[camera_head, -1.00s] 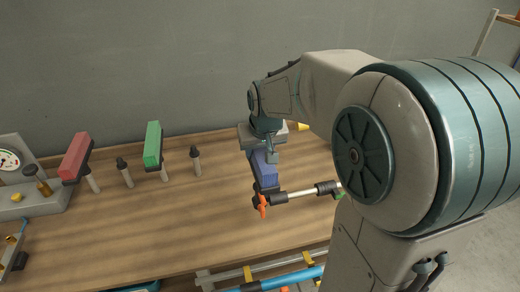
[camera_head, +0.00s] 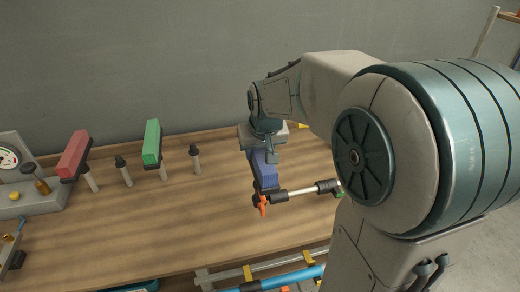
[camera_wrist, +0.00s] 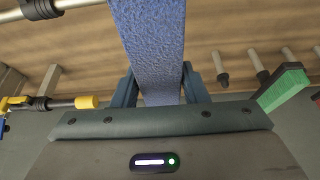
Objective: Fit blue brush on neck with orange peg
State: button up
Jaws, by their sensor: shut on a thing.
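The blue brush (camera_head: 263,177) is a long block, held by my gripper (camera_head: 271,156) over the right part of the bench. In the wrist view the blue brush (camera_wrist: 155,45) runs between the two fingers of my gripper (camera_wrist: 160,88), which is shut on it. The orange peg (camera_head: 263,206) sticks out of a black fitting at the left end of a pale rod with black ends, the neck (camera_head: 300,192). The brush's near end is right by this fitting. I cannot tell whether it is seated on it or only close.
A red brush (camera_head: 73,155) and a green brush (camera_head: 152,143) stand on posts at the left, with bare posts (camera_head: 195,158) beside them. A gauge block (camera_head: 28,185) is at far left. Pipes (camera_head: 270,280) lie along the front edge. The bench middle (camera_head: 165,220) is clear.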

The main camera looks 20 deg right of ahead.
jog(key=shift+f+b, duration=1.55)
jog(key=shift+f, duration=0.25)
jog(key=o, duration=1.2)
jog(key=shift+o, duration=0.2)
jog(key=b+v, duration=0.1)
jog(key=v, duration=1.3)
jog(key=shift+s+f, duration=0.1)
jog(key=s+f+g, duration=0.1)
jog(key=s+f, duration=1.2)
jog(key=s, duration=0.2)
jog(key=shift+s+f, duration=0.25)
jog(key=shift+f, duration=0.15)
